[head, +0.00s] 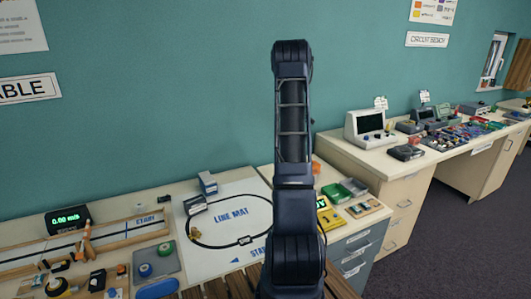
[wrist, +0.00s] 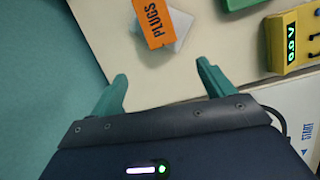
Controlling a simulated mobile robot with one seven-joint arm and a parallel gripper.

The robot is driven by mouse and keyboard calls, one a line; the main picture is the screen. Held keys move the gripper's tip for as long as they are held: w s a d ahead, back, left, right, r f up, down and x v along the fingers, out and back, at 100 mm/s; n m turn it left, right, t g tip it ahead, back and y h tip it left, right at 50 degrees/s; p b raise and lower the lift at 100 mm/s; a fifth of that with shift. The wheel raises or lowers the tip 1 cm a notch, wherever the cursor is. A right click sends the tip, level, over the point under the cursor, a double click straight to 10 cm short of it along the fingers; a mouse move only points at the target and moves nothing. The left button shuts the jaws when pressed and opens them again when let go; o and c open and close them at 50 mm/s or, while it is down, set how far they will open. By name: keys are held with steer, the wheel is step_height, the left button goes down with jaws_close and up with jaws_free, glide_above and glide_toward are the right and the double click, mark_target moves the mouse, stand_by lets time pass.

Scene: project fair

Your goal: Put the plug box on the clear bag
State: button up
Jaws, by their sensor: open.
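The plug box, an orange box marked PLUGS (wrist: 155,22), shows at the top of the wrist view, cut off by the frame edge. A pale greyish, see-through-looking patch, likely the clear bag (wrist: 180,38), lies right against it, partly covered by the box in this view. I cannot tell whether the box rests on it or stands beside it. My gripper (wrist: 162,72) is open and empty, its two green fingers apart, short of the box. In the head view a bit of orange (head: 316,167) shows beside my arm, which hides most of that spot; my gripper is not clear there.
A yellow meter (wrist: 290,40) with a lit display stands right of the box, and a green tray (head: 340,192) is near it. The white line mat (head: 215,215) lies left of my arm, with a small box (head: 208,183) at its back edge. Bare tabletop surrounds the fingers.

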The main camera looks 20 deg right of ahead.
steer(key=s+a+r+m+t+y, duration=0.1)
steer(key=s+a+r+m, duration=0.3)
steer(key=s+a+r, duration=0.55)
steer(key=s+a+r+m+t, duration=0.1)
steer(key=s+a+r+m, duration=0.35)
steer(key=a+r, duration=1.05)
steer(key=s+a+m+t+y, duration=0.1)
steer(key=s+a+m, duration=0.3)
steer(key=s+a, duration=0.6)
steer(key=s+a+m+t+y, duration=0.1)
steer(key=s+a+m, duration=0.2)
steer(key=s+a, duration=0.7)
steer(key=s, duration=0.8)
steer(key=shift+s+a+f+m, duration=0.25)
steer(key=shift+s+f+m, duration=0.05)
steer(key=shift+s+m, duration=0.1)
